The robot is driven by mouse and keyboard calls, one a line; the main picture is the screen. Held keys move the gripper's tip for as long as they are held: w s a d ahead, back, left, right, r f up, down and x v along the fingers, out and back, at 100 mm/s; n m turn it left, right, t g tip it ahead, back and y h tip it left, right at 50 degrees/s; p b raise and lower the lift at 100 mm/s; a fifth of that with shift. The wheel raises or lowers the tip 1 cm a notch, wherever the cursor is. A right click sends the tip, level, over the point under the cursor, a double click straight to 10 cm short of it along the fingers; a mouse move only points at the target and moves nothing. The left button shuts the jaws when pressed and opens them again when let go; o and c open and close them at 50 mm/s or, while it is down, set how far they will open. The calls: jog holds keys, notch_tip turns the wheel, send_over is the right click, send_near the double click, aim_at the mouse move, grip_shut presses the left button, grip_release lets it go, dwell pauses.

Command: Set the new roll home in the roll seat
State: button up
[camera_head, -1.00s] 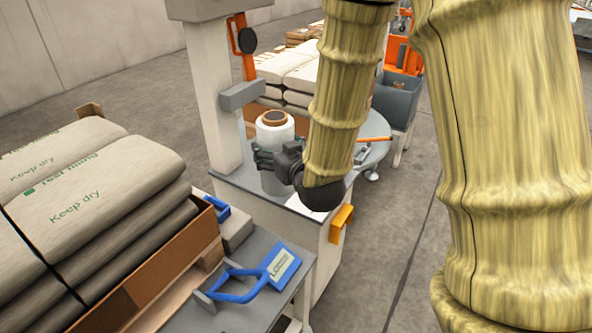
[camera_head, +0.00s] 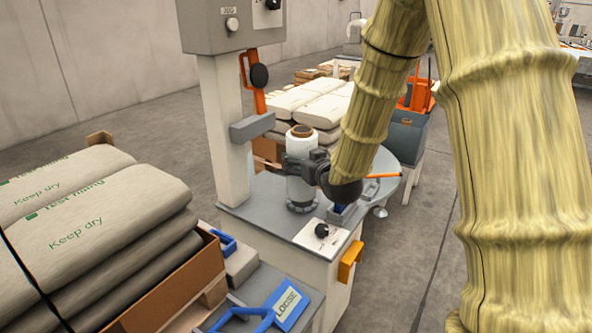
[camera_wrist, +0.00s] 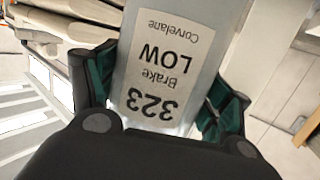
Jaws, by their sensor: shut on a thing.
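The new roll (camera_head: 301,188) is white with a brown core at its top, and it stands upright on the grey machine top. It also shows in the wrist view (camera_wrist: 172,60), with a label reading "323 Brake LOW Corvelane". My gripper (camera_head: 303,168) is shut around the roll's side at mid height. In the wrist view its dark green-padded fingers (camera_wrist: 158,95) lie on both sides of the roll. A grey round piece, which looks like the roll seat (camera_head: 302,206), shows at the roll's foot. I cannot tell whether the roll is fully down in it.
A pale column (camera_head: 222,125) with a grey bracket (camera_head: 252,127) stands left of the roll. A white panel with a black knob (camera_head: 322,232) is in front. A round grey table (camera_head: 395,165) lies behind to the right. Stacked bags (camera_head: 100,220) fill the left.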

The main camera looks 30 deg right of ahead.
jog(key=shift+w+d+f+b, duration=0.2)
jog(key=shift+w+f+b, duration=0.1)
jog(key=shift+f, duration=0.3)
jog(key=shift+w+d+f+b, duration=0.2)
jog(key=shift+w+f+b, duration=0.1)
jog(key=shift+f, duration=0.25)
jog(key=shift+w+d+f+b, duration=0.2)
jog(key=shift+f+b, duration=0.1)
jog(key=shift+f, duration=0.4)
jog(key=o, duration=1.9)
jog(key=s, duration=0.4)
jog(key=s+r+p, duration=0.1)
jog(key=s, duration=0.3)
jog(key=s+r+p, duration=0.1)
jog(key=s, duration=0.3)
jog(key=shift+a+r, duration=0.2)
jog(key=shift+a, duration=0.1)
